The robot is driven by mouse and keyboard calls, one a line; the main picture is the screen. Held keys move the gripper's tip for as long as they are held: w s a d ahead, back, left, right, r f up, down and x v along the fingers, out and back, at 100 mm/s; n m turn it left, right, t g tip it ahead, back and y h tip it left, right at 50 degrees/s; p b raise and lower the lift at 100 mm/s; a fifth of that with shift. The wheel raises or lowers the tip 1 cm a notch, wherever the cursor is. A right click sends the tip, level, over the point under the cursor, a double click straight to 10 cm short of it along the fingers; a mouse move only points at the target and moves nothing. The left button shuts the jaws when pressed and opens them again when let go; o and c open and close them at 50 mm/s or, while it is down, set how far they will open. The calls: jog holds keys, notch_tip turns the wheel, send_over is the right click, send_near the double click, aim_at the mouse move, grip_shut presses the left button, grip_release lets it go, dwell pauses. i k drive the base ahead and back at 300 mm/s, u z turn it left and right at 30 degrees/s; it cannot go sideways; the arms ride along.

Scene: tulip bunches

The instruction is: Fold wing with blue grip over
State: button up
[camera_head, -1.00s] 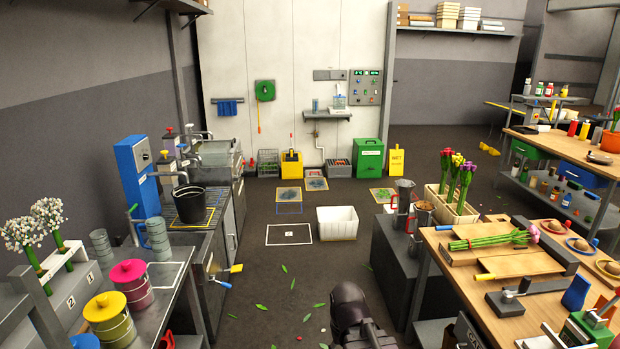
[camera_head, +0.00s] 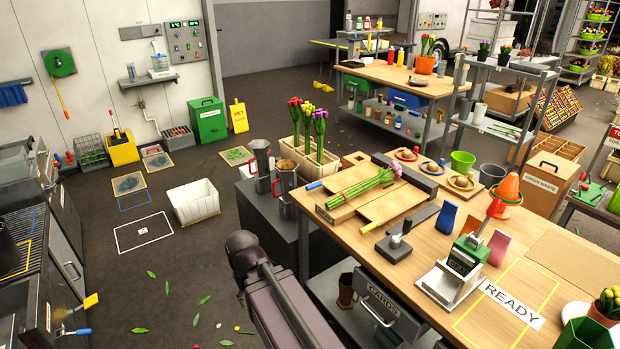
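A wooden folding board (camera_head: 345,204) lies on the workbench with a bunch of pink tulips (camera_head: 365,186) across it, stems to the left and blooms to the upper right. A small blue grip (camera_head: 314,186) sticks out at the board's far left edge. The flat wooden panel beside it looks like its wing. A yellow grip (camera_head: 369,226) sticks out on the near side, by another flat panel (camera_head: 398,206). Both panels appear to lie open beside the stems. My dark arm shows at the bottom centre, left of the bench; my gripper's fingers are not visible.
A lever tool (camera_head: 396,248), blue holder (camera_head: 446,218) and green-and-white device (camera_head: 462,262) stand right of the board.

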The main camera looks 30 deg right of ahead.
aim_at(337, 183)
jog(key=z, duration=0.25)
jog(key=i, duration=1.05)
jog(key=z, duration=0.25)
